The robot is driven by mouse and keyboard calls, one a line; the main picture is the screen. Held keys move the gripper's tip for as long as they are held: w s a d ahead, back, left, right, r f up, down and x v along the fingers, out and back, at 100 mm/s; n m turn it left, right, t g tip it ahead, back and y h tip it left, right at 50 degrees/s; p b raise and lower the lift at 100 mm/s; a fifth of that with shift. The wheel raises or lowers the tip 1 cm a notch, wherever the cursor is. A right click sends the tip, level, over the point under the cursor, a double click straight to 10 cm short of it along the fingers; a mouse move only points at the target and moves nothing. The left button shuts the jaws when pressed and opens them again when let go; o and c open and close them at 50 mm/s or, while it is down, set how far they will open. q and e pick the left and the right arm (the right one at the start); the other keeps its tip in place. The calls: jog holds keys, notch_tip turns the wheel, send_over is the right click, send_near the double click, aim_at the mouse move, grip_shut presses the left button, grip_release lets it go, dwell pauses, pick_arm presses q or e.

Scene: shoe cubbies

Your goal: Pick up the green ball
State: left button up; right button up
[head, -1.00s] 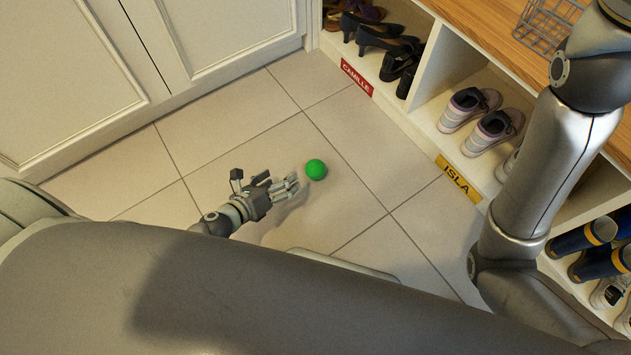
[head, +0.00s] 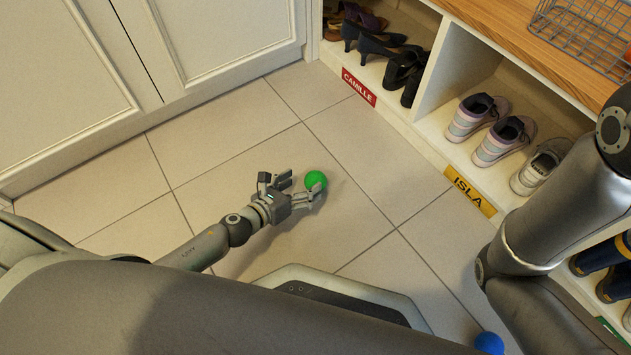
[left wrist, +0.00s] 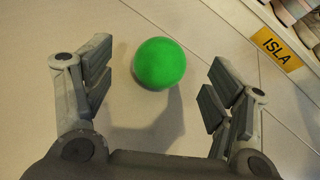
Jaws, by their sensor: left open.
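The green ball (head: 316,180) rests on the tiled floor, left of the shoe cubbies. My left gripper (head: 300,188) is open right at the ball in the head view, with one finger overlapping the ball's lower edge. In the left wrist view the ball (left wrist: 160,63) lies between and a little beyond the open fingers of my left gripper (left wrist: 162,92). Gaps show between the ball and both fingers there. My right arm shows at the right, but its gripper is out of view.
Shoe cubbies (head: 440,123) with several shoes and name labels run along the right. A wire basket (head: 580,40) stands on the wooden top. White cabinet doors (head: 220,40) close off the back. A blue ball (head: 489,343) lies on the floor at the lower right. Floor around the green ball is clear.

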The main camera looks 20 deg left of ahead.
aim_at(309, 183)
pick_arm(q)
jog(key=b+x, duration=0.1)
jog(key=x, duration=0.2)
jog(key=shift+w+d+f+b, duration=0.2)
jog(key=shift+d+f+b, duration=0.1)
jog(key=shift+f+b, duration=0.1)
jog(key=shift+w+d+f, duration=0.1)
jog(key=shift+w+d, duration=0.05)
jog(key=shift+w, duration=0.2)
jog(key=c, duration=1.1)
